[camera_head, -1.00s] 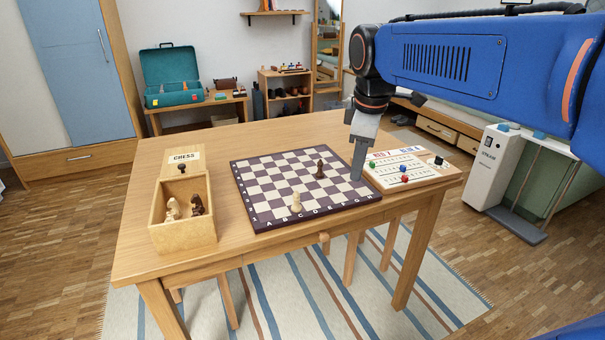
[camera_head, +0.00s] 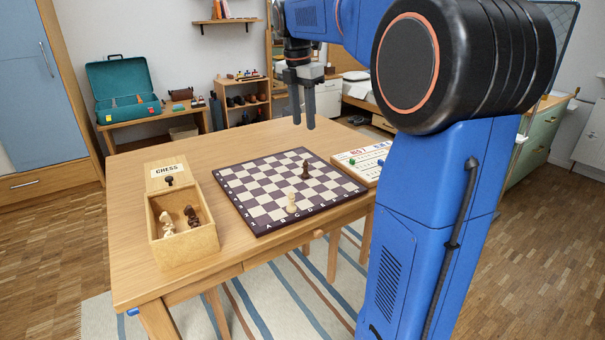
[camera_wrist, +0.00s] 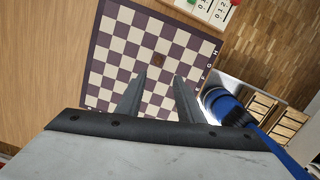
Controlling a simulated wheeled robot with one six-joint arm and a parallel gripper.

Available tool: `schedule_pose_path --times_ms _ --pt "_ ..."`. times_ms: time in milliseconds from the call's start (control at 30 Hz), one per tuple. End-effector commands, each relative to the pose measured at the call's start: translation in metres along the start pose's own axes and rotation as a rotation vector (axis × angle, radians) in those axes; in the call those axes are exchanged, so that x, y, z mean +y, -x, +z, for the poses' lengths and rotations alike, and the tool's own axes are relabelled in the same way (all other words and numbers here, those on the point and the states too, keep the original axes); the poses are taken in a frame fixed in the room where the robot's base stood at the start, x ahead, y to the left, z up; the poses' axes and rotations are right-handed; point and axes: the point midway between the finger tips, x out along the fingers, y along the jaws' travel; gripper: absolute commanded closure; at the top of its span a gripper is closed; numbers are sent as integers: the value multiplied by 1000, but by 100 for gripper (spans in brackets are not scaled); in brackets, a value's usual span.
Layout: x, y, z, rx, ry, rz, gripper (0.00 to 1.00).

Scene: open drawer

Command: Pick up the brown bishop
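A dark brown piece (camera_head: 306,170), which I take for the brown bishop, stands upright on the chessboard (camera_head: 262,232) toward its far right part. In the wrist view it shows from above as a small brown spot (camera_wrist: 158,60) on the board (camera_wrist: 97,62), just beyond and between my fingertips. My gripper (camera_head: 304,127) is open and empty, raised well above the table beyond the piece in the head view. In the wrist view its two fingers (camera_wrist: 159,76) are spread apart.
A light piece (camera_head: 291,203) stands near the board's front edge. A wooden box (camera_head: 185,250) with light and dark pieces stands at left. A white game board (camera_head: 350,160) lies right of the chessboard, partly behind my arm. The table's far left part is clear.

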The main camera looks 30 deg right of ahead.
Motion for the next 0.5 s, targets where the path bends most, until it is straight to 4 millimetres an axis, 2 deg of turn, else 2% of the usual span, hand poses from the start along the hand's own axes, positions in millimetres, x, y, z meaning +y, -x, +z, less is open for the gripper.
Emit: schedule_pose_path --times_ms 300,500 --pt "-1 -58 -1 1 -1 -3 66" --pt "0 -88 -1 1 -2 -2 66"
